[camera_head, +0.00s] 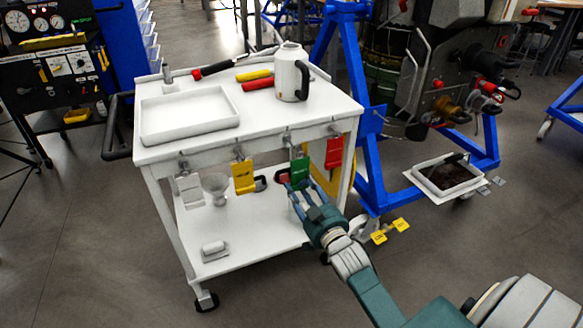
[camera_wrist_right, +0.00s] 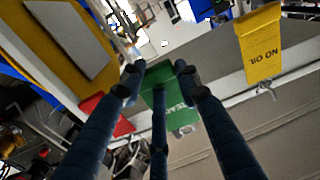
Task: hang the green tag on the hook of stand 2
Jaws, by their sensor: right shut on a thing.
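The green tag (camera_head: 300,169) is at the front edge of the white cart, just below one of the cart's small hooks (camera_head: 288,140). I cannot tell whether it still hangs on that hook. My right gripper (camera_head: 291,184) is shut on the green tag from below. In the right wrist view, the green tag (camera_wrist_right: 172,98) sits between the fingers of my right gripper (camera_wrist_right: 160,72), which hide part of it. A blue stand (camera_head: 368,160) carries machinery right of the cart. I see no readable stand number or clear stand hook. My left gripper is out of view.
A white tag (camera_head: 190,189), a yellow tag (camera_head: 244,178) and a red tag (camera_head: 333,152) hang along the cart (camera_head: 160,153). A tray (camera_head: 188,113), jug (camera_head: 290,72) and tools are on top. Yellow tags (camera_head: 379,237) are low by the blue stand. Floor is clear in front.

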